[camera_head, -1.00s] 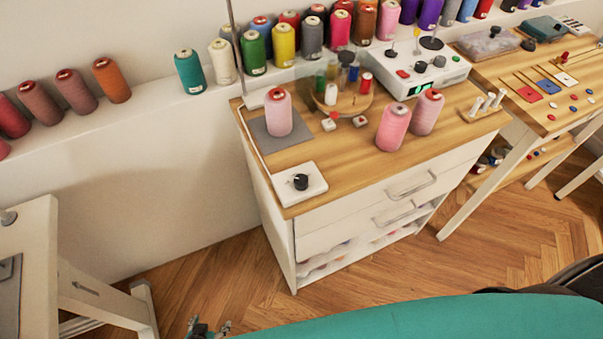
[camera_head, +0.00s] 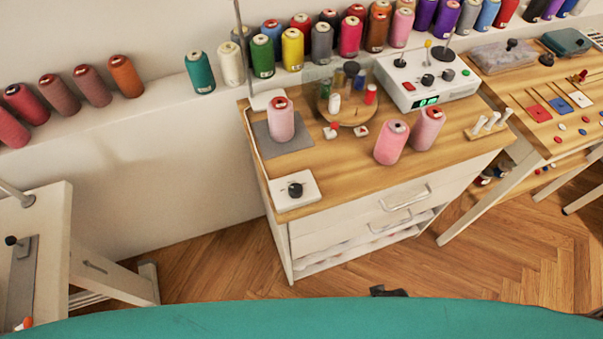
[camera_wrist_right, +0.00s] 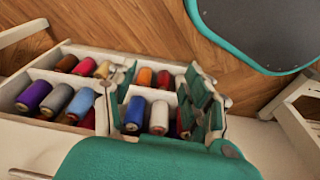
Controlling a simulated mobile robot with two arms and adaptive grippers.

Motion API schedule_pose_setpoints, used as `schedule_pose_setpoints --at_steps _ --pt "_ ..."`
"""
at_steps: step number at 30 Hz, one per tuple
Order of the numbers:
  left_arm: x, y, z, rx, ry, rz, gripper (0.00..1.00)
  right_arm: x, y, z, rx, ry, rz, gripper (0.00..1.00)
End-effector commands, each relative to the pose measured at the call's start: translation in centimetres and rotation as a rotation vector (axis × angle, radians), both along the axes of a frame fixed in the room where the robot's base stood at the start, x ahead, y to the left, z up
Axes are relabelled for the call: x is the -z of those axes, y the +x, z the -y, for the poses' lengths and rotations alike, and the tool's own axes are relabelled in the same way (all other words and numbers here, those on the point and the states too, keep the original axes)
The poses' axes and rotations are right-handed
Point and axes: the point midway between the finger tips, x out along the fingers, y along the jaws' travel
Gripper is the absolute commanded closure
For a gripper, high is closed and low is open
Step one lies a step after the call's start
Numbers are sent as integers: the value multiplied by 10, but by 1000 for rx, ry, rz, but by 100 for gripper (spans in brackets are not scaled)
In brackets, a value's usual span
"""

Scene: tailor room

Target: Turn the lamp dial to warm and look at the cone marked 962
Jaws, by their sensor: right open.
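The dial box is a white plate with a black knob (camera_head: 295,190) at the front left corner of the wooden-topped cabinet (camera_head: 340,165). A pink cone (camera_head: 281,122) stands upright on a grey mat (camera_head: 262,138) behind it. Two more pink cones, one (camera_head: 391,143) and another (camera_head: 427,128), stand close together to the right. Their markings are too small to read, so I cannot tell which is 962. A thin lamp pole (camera_head: 241,45) rises at the back left. My left gripper is not in view.
A white device with a green display (camera_head: 425,90) and a round wooden spool stand (camera_head: 345,112) occupy the cabinet's back. Thread cones (camera_head: 290,48) line the wall ledge. A white table (camera_head: 35,230) is at left. The right wrist view shows a white compartmented tray (camera_wrist_right: 60,60) of spools.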

Motion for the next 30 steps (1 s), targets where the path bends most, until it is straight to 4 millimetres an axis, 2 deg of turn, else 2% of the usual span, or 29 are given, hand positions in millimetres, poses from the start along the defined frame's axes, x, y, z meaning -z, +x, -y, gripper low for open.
schedule_pose_setpoints --at_steps 1,3,6,9,17,20,21,30 --pt "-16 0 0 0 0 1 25 -42 15 -2 3 3 22 49" --pt "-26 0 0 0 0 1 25 -87 30 -4 6 4 38 49" --pt "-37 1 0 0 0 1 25 -144 42 -6 9 6 56 49" --pt "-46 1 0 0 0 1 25 -192 49 -7 11 9 71 49" --pt "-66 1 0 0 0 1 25 -301 61 -20 -19 42 118 49" --pt "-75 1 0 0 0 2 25 -349 73 -41 -79 89 150 49" --pt "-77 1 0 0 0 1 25 -365 79 -54 -121 116 162 49" --pt "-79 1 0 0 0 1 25 -421 119 -141 -470 256 215 49"
